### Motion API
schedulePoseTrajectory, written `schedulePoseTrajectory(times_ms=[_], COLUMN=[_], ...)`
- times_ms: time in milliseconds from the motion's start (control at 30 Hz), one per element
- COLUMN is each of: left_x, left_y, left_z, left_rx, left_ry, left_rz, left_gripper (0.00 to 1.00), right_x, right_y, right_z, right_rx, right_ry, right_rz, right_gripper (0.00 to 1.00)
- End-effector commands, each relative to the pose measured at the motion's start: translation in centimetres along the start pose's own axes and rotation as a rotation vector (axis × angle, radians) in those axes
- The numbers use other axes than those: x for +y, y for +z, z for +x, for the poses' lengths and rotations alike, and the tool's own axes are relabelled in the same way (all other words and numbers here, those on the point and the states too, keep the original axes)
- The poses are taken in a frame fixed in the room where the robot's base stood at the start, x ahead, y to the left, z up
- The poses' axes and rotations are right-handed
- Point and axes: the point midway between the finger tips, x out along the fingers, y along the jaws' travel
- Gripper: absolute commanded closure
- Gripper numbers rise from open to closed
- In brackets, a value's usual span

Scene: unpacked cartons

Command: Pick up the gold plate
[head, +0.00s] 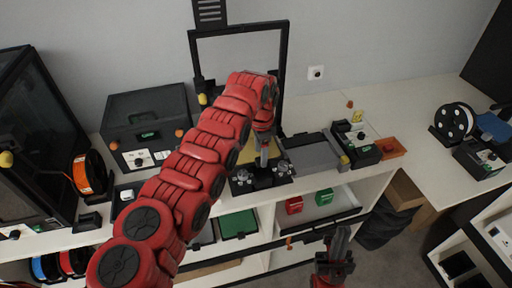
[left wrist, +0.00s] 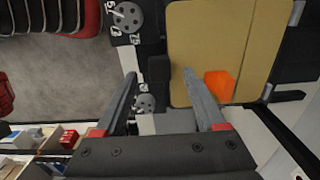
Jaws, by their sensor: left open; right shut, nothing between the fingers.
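The gold plate (left wrist: 225,40) is a flat tan sheet with rounded corners in the left wrist view, lying on a dark machine bed. In the head view only a small piece of the plate (head: 240,157) shows beside my arm. My left gripper (head: 263,158) points down over the printer, fingers apart and empty. In the left wrist view, one finger of the left gripper (left wrist: 159,72) overlaps the plate and the other lies outside its edge; contact cannot be told. My right gripper (head: 337,243) is shut and empty, low in front of the shelf.
An orange patch (left wrist: 220,85) shows at the plate's corner. The black printer frame (head: 284,60) rises behind my left gripper, with knobs (head: 283,168) in front. A dark box (head: 145,115) stands left, a grey flat device (head: 313,152) right. Clear worktop (head: 410,105) lies further right.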

Motion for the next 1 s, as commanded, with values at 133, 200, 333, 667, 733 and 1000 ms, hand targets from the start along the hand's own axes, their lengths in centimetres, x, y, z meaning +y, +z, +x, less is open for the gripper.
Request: schedulePoseTrajectory(times_ms=[133,200,333,667,733,1000], left_x=[0.2,0.1,0.1,0.1,0.1,0.0], left_y=[0.1,0.1,0.0,0.0,0.0,0.0], left_z=[1.7,1.9,1.8,1.8,1.8,1.8], left_rx=[-0.003,-0.001,-0.001,0.000,0.000,0.000], left_ry=[0.005,0.002,0.001,0.001,0.001,0.001], left_rz=[-0.001,-0.001,0.000,0.000,0.000,0.000], left_gripper=[0.28,0.28,0.29,0.89,1.00,1.00], right_x=[0.1,0.0,0.0,0.0,0.0,0.0], right_y=[-0.1,-0.1,-0.1,-0.1,-0.1,-0.1], right_z=[0.9,0.8,0.8,0.8,0.8,0.8], right_rx=[0.000,0.000,0.000,0.000,0.000,0.000], right_ry=[0.000,0.000,0.000,0.000,0.000,0.000], right_rz=[0.000,0.000,0.000,0.000,0.000,0.000], right_gripper=[1.00,1.00,1.00,1.00,1.00,1.00])
